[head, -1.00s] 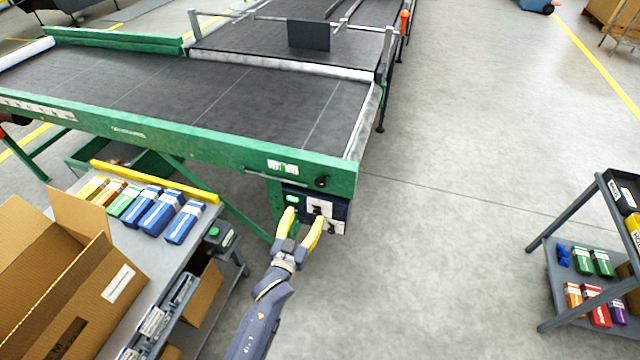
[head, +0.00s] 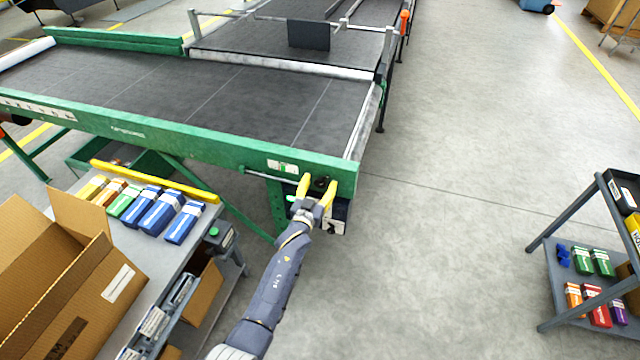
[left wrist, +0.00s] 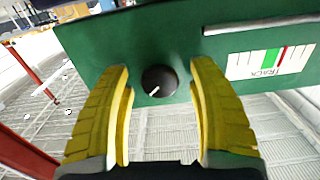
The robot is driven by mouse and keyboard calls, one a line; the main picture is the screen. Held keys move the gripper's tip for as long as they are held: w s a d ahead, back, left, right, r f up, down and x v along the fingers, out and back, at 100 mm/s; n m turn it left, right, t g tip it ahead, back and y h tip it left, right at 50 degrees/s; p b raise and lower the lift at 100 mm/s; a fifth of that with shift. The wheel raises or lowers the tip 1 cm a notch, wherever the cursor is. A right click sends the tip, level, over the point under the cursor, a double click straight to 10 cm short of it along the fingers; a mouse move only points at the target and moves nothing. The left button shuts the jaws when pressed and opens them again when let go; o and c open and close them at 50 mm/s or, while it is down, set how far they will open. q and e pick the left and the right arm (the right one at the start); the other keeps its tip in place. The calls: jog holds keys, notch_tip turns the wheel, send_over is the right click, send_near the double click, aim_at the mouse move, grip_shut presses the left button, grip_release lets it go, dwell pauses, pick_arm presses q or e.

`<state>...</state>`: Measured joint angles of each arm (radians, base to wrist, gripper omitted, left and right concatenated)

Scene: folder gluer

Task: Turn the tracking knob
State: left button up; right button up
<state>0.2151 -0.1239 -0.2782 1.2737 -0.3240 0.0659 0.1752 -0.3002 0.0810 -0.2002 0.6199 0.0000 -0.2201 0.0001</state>
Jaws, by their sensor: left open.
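The tracking knob (left wrist: 160,81) is a round black dial with a white pointer line, set on the green side rail of the conveyor. In the head view the knob (head: 321,183) shows near the rail's right end, between the yellow fingertips. My left gripper (head: 317,184) is open, with one finger on each side of the knob. In the left wrist view the left gripper's fingers (left wrist: 162,78) stand apart from the knob with a gap on both sides. A track scale (left wrist: 270,62) with a green band and red mark sits beside the knob. My right gripper is not seen.
A control box (head: 338,215) hangs below the rail, partly hidden by my gripper. A grey bench (head: 150,235) with an open carton (head: 50,275) and several small boxes stands at left. A cart (head: 570,290) stands at right. The floor between is clear.

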pick_arm(q)
jog(key=shift+w+d, duration=0.1)
jog(key=shift+w, duration=0.1)
grip_shut()
jog(key=shift+m, duration=1.7)
grip_release()
jog(key=v, duration=1.2)
